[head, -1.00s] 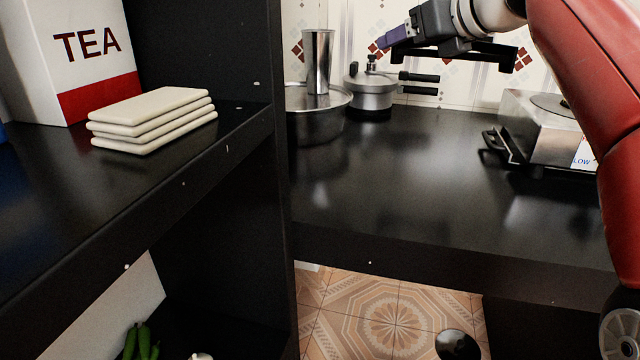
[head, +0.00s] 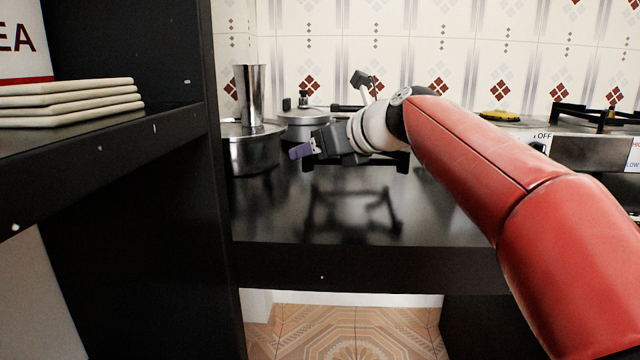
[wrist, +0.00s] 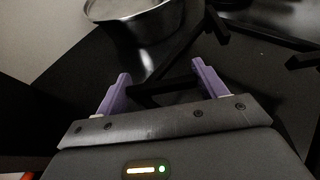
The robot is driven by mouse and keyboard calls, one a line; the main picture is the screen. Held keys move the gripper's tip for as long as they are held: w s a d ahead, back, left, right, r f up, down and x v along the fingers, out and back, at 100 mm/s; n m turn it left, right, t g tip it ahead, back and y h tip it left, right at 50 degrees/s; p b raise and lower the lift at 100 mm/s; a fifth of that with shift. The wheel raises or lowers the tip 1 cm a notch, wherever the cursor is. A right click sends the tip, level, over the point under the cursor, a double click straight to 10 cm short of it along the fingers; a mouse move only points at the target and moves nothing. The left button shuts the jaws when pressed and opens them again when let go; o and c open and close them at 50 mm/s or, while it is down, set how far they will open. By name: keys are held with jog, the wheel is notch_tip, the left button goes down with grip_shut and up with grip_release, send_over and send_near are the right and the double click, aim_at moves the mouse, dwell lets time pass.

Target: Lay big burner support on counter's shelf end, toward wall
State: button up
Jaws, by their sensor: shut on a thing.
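My gripper (head: 303,150) is over the shelf end of the counter (head: 275,220), with its purple fingers pointing left. It is shut on the big burner support (wrist: 180,48), a black bar frame. In the head view the support (head: 398,164) is mostly hidden behind my gripper and wrist. A dark frame-shaped shadow or reflection lies on the counter below, and the support appears to be above the surface. In the wrist view the fingers (wrist: 160,74) are around a black bar, and other bars reach to the upper right.
A steel pot (head: 250,155) with a tall tumbler (head: 250,95) stands left of my gripper. A pressure cooker (head: 303,124) is behind it by the tiled wall (head: 390,50). The black shelf unit (head: 222,200) is at left. The stove (head: 570,148) is at right. Front counter is clear.

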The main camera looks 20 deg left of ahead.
aim_at(320, 192)
jog(key=shift+f+b, duration=1)
jog(key=shift+f, duration=1.1)
jog(key=shift+f, duration=0.2)
jog(key=o, duration=1.3)
